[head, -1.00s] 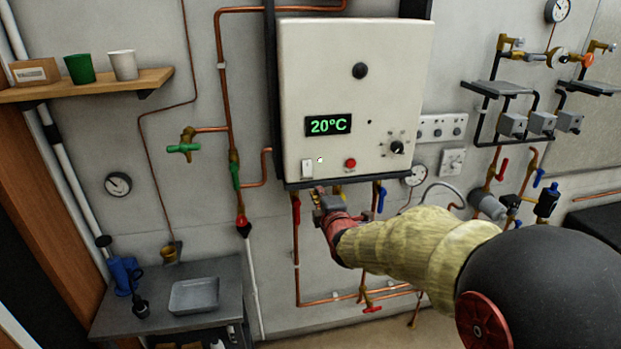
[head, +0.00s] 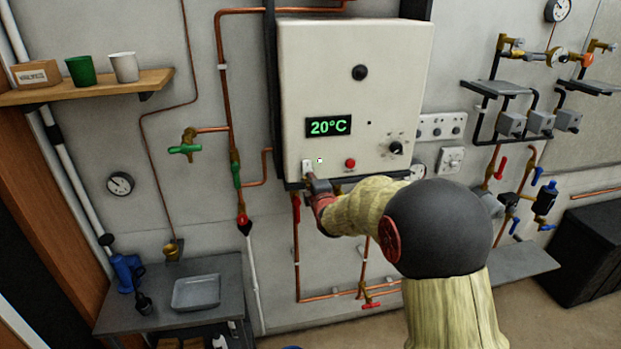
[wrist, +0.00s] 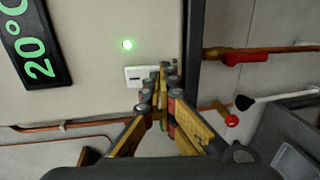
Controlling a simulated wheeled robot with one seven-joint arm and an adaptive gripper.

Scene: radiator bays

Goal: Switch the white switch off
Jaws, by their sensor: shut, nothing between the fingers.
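The white switch (head: 307,166) sits at the lower left of the cream boiler panel (head: 375,60); its lower part is hidden behind my gripper in the head view. It also shows in the wrist view (wrist: 137,75) as a small white plate, with my fingertips overlapping its right end. My gripper (head: 310,178) is just below the switch, with its fingers shut and empty. The fingertips show in the wrist view (wrist: 168,76); I cannot tell whether they touch the switch. A small lamp (wrist: 127,44) beside the switch glows green.
The display (head: 329,126) reads 20°C. A red button (head: 350,163) and a black knob (head: 396,147) are to the right of the switch. Copper pipes with a red-handled valve (wrist: 231,120) run below the boiler. A shelf (head: 90,88) with cups is at the left.

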